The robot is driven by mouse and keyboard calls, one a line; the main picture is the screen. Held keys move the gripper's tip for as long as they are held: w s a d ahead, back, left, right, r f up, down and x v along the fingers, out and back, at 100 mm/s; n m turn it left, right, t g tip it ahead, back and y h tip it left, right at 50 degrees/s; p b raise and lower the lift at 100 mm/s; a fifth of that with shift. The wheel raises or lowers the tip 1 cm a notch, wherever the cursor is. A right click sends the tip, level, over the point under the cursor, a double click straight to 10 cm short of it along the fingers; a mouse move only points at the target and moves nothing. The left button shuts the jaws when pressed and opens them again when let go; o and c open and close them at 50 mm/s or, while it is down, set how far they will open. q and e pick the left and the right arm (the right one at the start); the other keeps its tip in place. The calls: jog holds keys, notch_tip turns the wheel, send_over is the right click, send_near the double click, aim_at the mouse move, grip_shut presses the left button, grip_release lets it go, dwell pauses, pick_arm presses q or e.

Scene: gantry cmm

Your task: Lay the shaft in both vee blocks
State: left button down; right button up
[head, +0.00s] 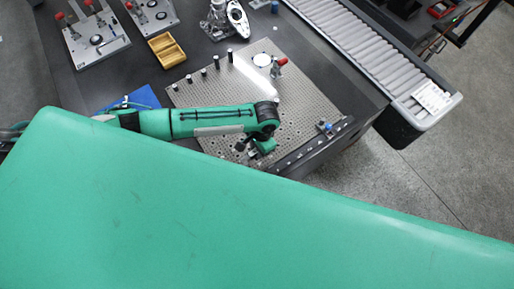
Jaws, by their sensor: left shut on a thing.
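My left gripper (259,147) is over the near right part of a perforated metal plate (310,108), at the end of my green left arm. It is shut on what I take to be the shaft. A small dark end (240,146) shows beside the fingers; the rest is too small or hidden to make out. I cannot pick out either vee block for certain. A pale streak (256,78) crosses the plate's middle; I cannot tell whether it is glare. My right gripper is not in view.
Several short posts (203,72) stand along the plate's far left edge. A red clamp (279,64) stands at its far edge, and a dark rail (310,146) runs along its right edge. A yellow tray (166,50) and a roller conveyor (372,51) lie beyond. My green body part fills the foreground.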

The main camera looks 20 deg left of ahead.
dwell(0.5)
pick_arm(q)
jog(key=shift+p, duration=1.35)
dwell(0.8)
jog(key=shift+f+b, duration=0.4)
jog(key=shift+f, duration=0.55)
dwell(0.4)
jog(key=c, duration=1)
grip_release()
jog(key=r+b, duration=0.1)
jog(key=r, duration=0.3)
jog(key=w+d+r, duration=0.1)
jog(key=r, duration=0.4)
jog(key=r+b, duration=0.1)
jog(key=r, duration=0.3)
jog(key=shift+w+d+r+b, duration=0.2)
jog(key=shift+w+r+b, duration=0.1)
jog(key=shift+r+b, duration=0.05)
jog(key=shift+s+f, duration=0.1)
